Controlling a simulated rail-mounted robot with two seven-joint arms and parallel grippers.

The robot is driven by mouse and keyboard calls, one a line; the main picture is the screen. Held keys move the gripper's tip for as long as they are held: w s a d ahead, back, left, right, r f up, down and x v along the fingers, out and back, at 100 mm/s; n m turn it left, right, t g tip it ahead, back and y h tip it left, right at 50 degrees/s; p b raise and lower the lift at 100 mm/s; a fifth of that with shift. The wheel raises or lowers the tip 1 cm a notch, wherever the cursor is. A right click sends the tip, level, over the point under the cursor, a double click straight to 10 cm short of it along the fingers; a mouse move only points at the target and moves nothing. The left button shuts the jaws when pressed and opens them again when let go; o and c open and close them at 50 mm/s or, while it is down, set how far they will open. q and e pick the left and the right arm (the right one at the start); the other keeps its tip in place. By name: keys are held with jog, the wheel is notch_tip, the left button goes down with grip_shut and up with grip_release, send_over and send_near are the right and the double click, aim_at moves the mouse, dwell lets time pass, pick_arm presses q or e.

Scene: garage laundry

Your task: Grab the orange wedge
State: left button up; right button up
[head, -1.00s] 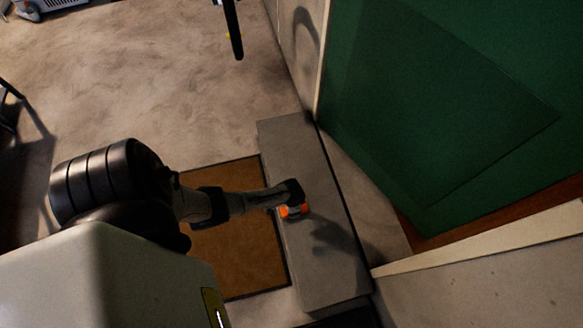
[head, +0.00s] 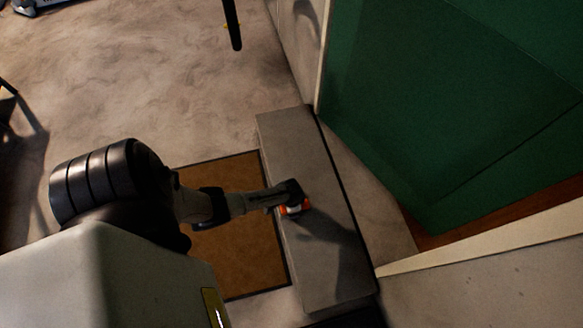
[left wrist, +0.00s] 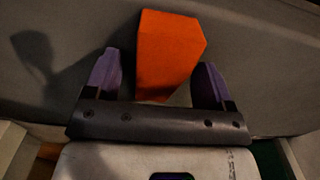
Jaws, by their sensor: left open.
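The orange wedge (left wrist: 168,52) lies on a grey step and shows large in the left wrist view. Its near end is between the two purple fingers of my left gripper (left wrist: 157,82), and its far end reaches beyond them. The fingers are open, with a visible gap on the right side of the wedge and a smaller one on the left. In the head view my left gripper (head: 292,196) is over the wedge (head: 296,209) and hides most of it. My right gripper is not in view.
The grey step (head: 330,255) runs along the foot of a doorway with a green door (head: 440,100). A brown mat (head: 235,255) lies on the floor beside the step. A dark upright bar (head: 233,25) hangs in view at the top. The concrete floor at the upper left is mostly clear.

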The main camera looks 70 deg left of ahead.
pick_arm(q)
jog(key=shift+c, duration=0.2)
jog(key=c, duration=1)
jog(key=shift+o, duration=0.2)
